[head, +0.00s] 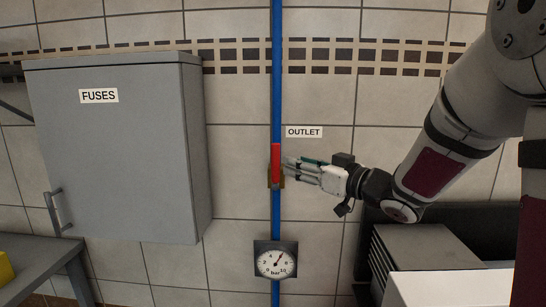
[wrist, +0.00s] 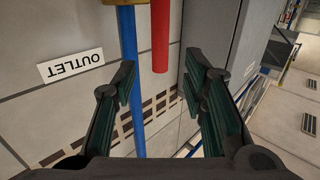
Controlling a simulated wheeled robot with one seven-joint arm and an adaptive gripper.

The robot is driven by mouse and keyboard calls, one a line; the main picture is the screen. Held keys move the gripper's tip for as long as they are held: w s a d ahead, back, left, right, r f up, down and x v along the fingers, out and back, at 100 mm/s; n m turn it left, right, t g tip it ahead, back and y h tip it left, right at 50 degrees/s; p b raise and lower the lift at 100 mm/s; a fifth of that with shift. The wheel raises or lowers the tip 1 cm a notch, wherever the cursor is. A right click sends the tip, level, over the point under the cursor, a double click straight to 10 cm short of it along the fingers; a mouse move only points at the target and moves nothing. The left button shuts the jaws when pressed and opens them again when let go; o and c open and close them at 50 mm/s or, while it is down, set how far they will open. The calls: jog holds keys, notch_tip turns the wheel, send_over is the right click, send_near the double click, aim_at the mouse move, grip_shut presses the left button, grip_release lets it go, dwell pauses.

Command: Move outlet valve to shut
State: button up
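The outlet valve has a red lever (head: 275,160) that stands upright, in line with the blue pipe (head: 277,95). Its brass-coloured body (head: 279,183) is partly visible at the lever's lower end. My gripper (head: 287,166) is just right of the lever, fingers pointing left at it. In the wrist view, which is turned over, my gripper (wrist: 160,65) is open. The free end of the red lever (wrist: 160,36) shows beyond and between the fingertips, with no contact visible. The blue pipe (wrist: 133,85) runs near the left finger. The OUTLET label (head: 304,132) is right of the pipe.
A grey FUSES cabinet (head: 115,150) juts from the wall left of the pipe. A round pressure gauge (head: 275,261) sits on the pipe below the valve. Grey and white boxes (head: 425,262) stand at lower right, under my arm. A grey table (head: 40,268) is at lower left.

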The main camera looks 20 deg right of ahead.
aim_at(278, 157)
jog(key=x, duration=0.9)
grip_shut()
